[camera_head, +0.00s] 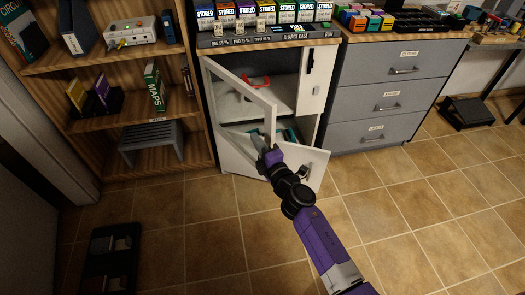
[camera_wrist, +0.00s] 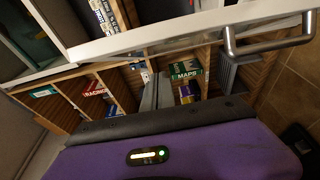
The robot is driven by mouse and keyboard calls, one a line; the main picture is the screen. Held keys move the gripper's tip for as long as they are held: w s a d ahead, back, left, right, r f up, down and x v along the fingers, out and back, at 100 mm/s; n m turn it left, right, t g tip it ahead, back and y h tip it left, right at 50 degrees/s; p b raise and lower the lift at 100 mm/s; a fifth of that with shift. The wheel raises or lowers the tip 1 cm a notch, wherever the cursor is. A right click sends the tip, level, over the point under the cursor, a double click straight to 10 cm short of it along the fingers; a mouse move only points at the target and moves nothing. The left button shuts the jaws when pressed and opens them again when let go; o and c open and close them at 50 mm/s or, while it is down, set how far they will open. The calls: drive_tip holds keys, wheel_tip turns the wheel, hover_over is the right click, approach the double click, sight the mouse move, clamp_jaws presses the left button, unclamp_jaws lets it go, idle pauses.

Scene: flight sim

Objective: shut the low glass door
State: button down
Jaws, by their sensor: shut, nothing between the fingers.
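The low glass door (camera_head: 238,82) is a white-framed pane on the front of a white cabinet (camera_head: 312,120). It stands open, swung out from the cabinet's left side, and the shelf shows behind it. My gripper (camera_head: 266,153) is shut and empty, close to the lower free corner of the door frame; I cannot tell whether it touches. In the wrist view, a white frame bar (camera_wrist: 150,38) with a silver bar handle (camera_wrist: 268,46) crosses above my purple gripper body.
A white lower panel (camera_head: 313,165) stands out beside my wrist, partly hidden by it. A wooden bookshelf (camera_head: 90,70) is at left and a grey drawer unit (camera_head: 385,95) at right. A dark case (camera_head: 112,260) lies on the tiled floor.

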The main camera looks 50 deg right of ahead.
sight(266, 137)
drive_tip(key=shift+s+d, duration=0.15)
drive_tip(key=shift+d, duration=0.75)
drive_tip(key=shift+s+d, duration=0.15)
drive_tip(key=shift+d, duration=0.7)
